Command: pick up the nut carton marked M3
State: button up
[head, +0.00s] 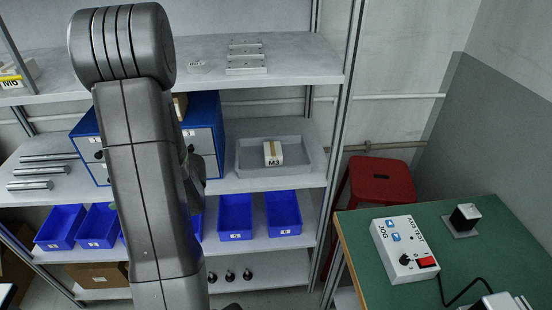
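The nut carton marked M3 (273,153) is a small pale box with a dark label on its front. It stands in a shallow grey tray (310,172) on the middle shelf, right of the blue drawer cabinet. My arm rises through the left-centre of the head view, in front of the shelves. My gripper does not show in this view, so its place relative to the carton cannot be seen. Nothing covers the carton.
The blue cabinet (205,139) stands left of the tray, partly behind my arm. The upper shelf (300,68) overhangs the tray. Blue bins (236,216) fill the shelf below. A red stool (381,182) and a green-topped table (375,265) with a control box (403,249) stand right.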

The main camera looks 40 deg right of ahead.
aim_at(274, 155)
jog(key=z, duration=1.9)
jog(key=j+z, duration=0.5)
jog(key=j, duration=0.35)
jog(key=j+z, duration=0.5)
jog(key=j, duration=0.4)
